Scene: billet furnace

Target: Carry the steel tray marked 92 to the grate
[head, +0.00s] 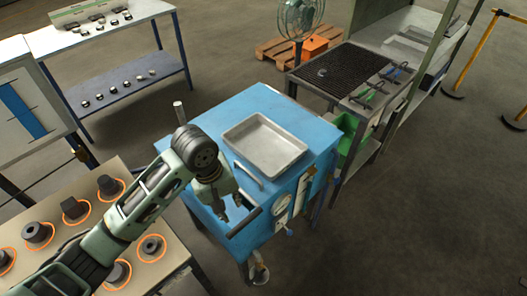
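A shallow steel tray (265,148) lies flat on top of the blue cabinet (222,117). It looks empty, and I cannot read a mark on it. The dark grate (338,76) is the top of a metal bench behind and to the right of the cabinet. My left gripper (230,210) points down in front of the tray, near the cabinet's dark bar handle (243,222). Its fingers look spread, with nothing between them, and it is apart from the tray. My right gripper is not in view.
Tongs or tools with green and blue handles (378,85) lie at the grate's right side. A fan (299,22) and an orange box (314,47) stand behind. A table with dark parts in orange rings (72,209) is at left. Open floor lies at right.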

